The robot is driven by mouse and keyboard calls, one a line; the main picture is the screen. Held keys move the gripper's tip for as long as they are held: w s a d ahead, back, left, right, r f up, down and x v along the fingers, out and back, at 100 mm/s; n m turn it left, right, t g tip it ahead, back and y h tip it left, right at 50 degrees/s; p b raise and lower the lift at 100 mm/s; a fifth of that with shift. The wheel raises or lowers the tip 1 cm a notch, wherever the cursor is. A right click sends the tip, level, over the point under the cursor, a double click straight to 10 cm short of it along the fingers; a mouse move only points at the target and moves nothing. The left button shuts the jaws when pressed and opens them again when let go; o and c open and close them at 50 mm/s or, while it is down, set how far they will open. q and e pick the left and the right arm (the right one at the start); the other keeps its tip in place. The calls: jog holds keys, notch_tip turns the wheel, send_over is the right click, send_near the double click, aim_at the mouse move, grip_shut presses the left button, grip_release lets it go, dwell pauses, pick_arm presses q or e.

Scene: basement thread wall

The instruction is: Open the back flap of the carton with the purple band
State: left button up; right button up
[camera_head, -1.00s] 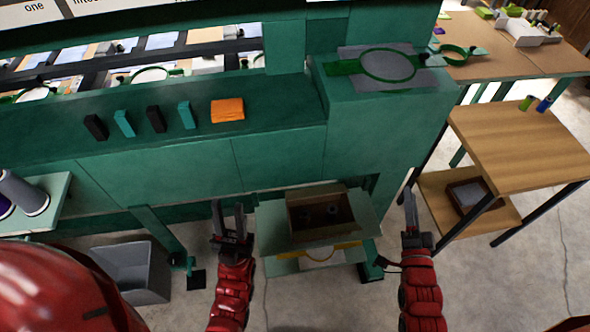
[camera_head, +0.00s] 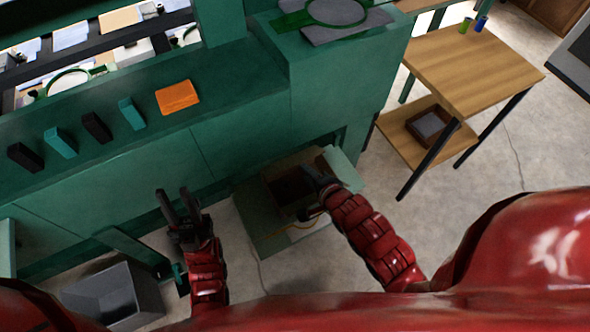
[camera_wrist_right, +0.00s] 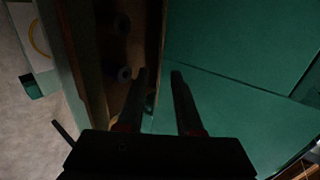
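An open cardboard carton (camera_head: 276,174) stands on a green stand under the bench. No purple band can be made out on it. My right gripper (camera_head: 318,178) is at the carton's right end in the head view and hides part of it. In the right wrist view the right gripper (camera_wrist_right: 159,74) is open, its fingers apart near the carton's wall (camera_wrist_right: 158,40). Contact with the wall cannot be told. Dark round things (camera_wrist_right: 124,73) lie inside the carton. My left gripper (camera_head: 179,208) is open and empty, left of the stand, away from the carton.
The green stand (camera_head: 262,222) bears the carton. The green bench (camera_head: 235,130) rises behind it, with an orange block (camera_head: 177,97) on its ledge. A grey bin (camera_head: 115,295) is at lower left. A wooden table (camera_head: 470,68) stands to the right, with open floor in front.

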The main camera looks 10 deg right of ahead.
aim_at(296, 163)
jog(key=p+x, duration=0.1)
jog(key=x, duration=0.8)
jog(key=shift+r, duration=0.15)
grip_shut()
dwell(1.1)
